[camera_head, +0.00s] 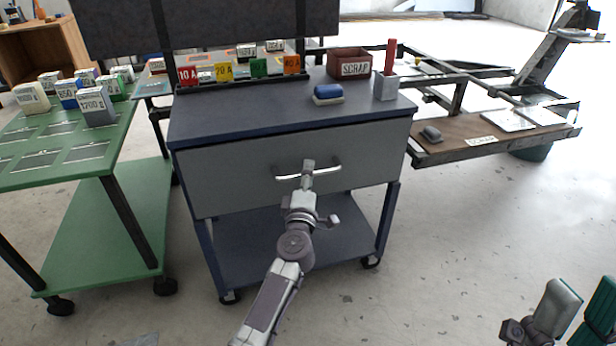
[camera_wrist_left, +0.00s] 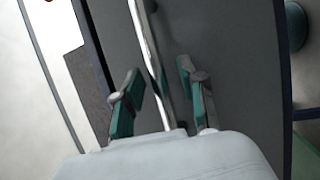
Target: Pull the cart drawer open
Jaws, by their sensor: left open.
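The blue cart (camera_head: 290,122) has a wide grey drawer front (camera_head: 232,172) below its top; the drawer looks shut. A pale curved bar handle (camera_head: 328,171) is fixed across it, and the handle also shows in the left wrist view (camera_wrist_left: 146,35). My left gripper (camera_head: 309,167) is at the middle of the handle and hides part of it. In the left wrist view, the fingers of my left gripper (camera_wrist_left: 160,72) are apart, with the bar running between them. My right gripper (camera_head: 575,305) is at the lower right, away from the cart, its fingers apart.
A green cart (camera_head: 150,215) with labelled blocks stands at left. A scrap bin (camera_head: 349,63), a blue-and-white block (camera_head: 328,94) and a grey holder (camera_head: 385,87) stand on the cart top. A dark bench (camera_head: 485,148) is at right. The floor before the drawer is clear except my arm.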

